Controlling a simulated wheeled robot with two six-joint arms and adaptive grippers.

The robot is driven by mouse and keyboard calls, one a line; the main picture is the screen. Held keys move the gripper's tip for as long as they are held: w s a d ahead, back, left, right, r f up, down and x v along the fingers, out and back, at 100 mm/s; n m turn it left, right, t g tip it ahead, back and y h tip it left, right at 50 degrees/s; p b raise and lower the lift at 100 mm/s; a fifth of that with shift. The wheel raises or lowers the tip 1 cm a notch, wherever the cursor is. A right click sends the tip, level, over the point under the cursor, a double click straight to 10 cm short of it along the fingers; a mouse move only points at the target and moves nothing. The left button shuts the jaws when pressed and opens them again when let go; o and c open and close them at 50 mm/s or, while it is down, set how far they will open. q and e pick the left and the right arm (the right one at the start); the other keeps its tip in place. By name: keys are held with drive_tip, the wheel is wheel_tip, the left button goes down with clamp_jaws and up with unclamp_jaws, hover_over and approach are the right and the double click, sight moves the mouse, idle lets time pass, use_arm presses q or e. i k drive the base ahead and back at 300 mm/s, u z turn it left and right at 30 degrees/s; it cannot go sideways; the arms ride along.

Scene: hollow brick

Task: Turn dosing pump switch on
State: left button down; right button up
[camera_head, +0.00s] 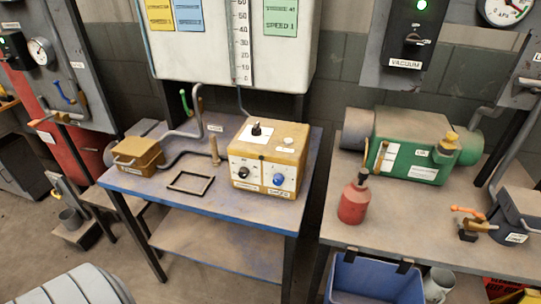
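A yellow box-shaped unit (269,157), which looks like the dosing pump, stands on the blue-topped table (170,197). A black knob or switch (256,129) sits on its top, with a small pale button (289,141) beside it. Its front has a black dial (243,172) on the left and a blue knob (278,180) on the right. The small labels are too blurred to read, so I cannot tell which control is the pump switch or its position. Neither of my grippers is in view.
A smaller yellow box (138,155) with a pipe and an empty dark frame (190,183) are on the same table. On the right bench (430,225) stand a green pump (410,146) and a red bottle (353,202). A blue bin (375,280) hangs below it.

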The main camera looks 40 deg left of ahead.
sight(256, 131)
drive_tip(key=u, duration=0.05)
drive_tip(key=k, duration=0.45)
drive_tip(key=u, duration=0.5)
drive_tip(key=i, duration=0.3)
drive_tip(key=u, duration=0.6)
drive_tip(key=k, duration=0.4)
drive_tip(key=z, duration=0.2)
drive_tip(key=i, duration=0.4)
drive_tip(key=z, duration=0.25)
